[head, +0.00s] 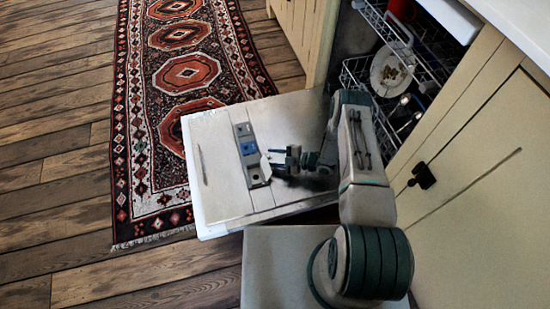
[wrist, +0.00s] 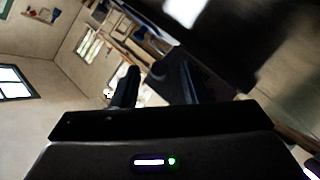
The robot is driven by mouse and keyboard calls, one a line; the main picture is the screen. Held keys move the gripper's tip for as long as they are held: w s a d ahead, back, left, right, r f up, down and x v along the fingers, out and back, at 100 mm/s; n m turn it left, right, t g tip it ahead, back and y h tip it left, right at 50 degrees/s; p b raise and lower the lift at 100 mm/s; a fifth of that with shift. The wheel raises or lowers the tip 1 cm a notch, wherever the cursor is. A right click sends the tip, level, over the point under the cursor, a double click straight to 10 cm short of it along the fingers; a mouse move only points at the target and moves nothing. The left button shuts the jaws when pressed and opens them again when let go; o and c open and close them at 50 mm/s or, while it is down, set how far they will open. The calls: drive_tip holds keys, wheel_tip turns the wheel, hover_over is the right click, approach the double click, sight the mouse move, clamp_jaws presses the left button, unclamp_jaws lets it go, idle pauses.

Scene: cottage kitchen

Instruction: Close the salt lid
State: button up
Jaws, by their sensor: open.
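The open dishwasher door (head: 222,203) lies folded down, its inner face up. A grey dispenser strip (head: 242,130) is set along it, with a blue patch near its middle. A small pale flap (head: 265,167) stands up at the strip's lower part; it looks like the open salt lid, though it is too small to be sure. My gripper (head: 276,159) is just right of the flap, low over the door, pointing left. Its fingers are apart and also show in the wrist view (wrist: 160,85), with nothing clearly between them. I cannot tell whether a finger touches the flap.
The dishwasher's racks (head: 362,75) with dishes are at the upper right. Cream cabinets (head: 470,170) with a dark handle stand on the right. A patterned rug (head: 185,70) lies on the wooden floor beyond the door. The floor at left is clear.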

clamp_jaws()
